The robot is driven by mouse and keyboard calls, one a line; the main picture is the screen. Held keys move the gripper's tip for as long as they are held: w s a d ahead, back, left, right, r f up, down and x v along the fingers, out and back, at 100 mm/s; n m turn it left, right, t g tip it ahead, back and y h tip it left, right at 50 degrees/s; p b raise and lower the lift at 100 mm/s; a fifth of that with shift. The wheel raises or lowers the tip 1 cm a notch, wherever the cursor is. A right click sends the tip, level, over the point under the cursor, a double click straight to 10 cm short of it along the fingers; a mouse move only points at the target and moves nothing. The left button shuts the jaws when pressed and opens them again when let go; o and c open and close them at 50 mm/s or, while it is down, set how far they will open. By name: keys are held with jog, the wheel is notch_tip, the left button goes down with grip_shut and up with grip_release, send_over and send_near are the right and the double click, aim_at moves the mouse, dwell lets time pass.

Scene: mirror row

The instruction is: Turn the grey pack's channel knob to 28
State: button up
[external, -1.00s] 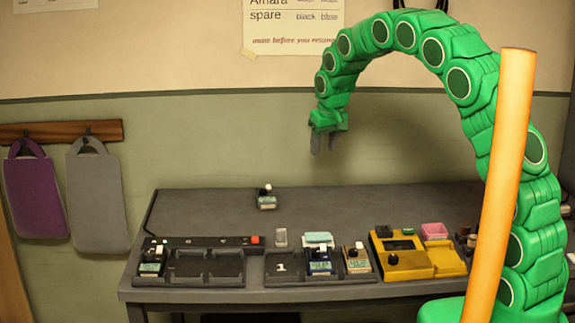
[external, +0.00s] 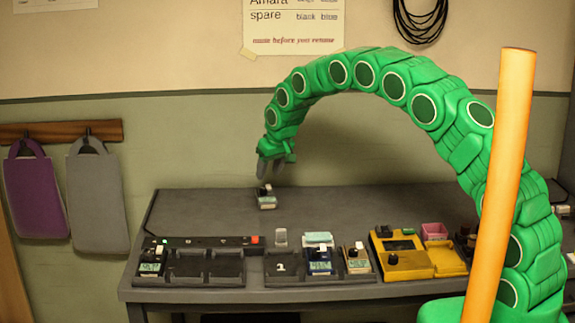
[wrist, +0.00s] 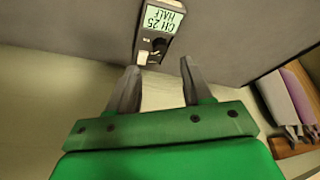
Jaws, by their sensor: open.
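The grey pack (external: 267,203) stands alone on the bench top behind the docks. In the wrist view the pack (wrist: 140,34) shows a lit display (wrist: 161,18) reading CH 25 and HALF, upside down. Its dark channel knob (wrist: 158,46) and a pale switch (wrist: 143,58) are at the end nearest my gripper. My gripper (external: 267,178) is open just above the pack in the external view. In the wrist view the open, empty fingers (wrist: 160,68) point at the knob end, and the knob is not between the fingertips.
A black dock (external: 205,283) with one pack (external: 151,263) stands front left. A second dock (external: 283,283) holds a blue pack (external: 320,266) and a tan pack (external: 357,262). A yellow box (external: 415,268) stands to the right. The bench around the grey pack is clear.

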aim_at(263, 190)
jog(key=shift+x, duration=3.3)
jog(key=shift+w, duration=0.1)
jog(key=shift+c, duration=0.5)
grip_shut()
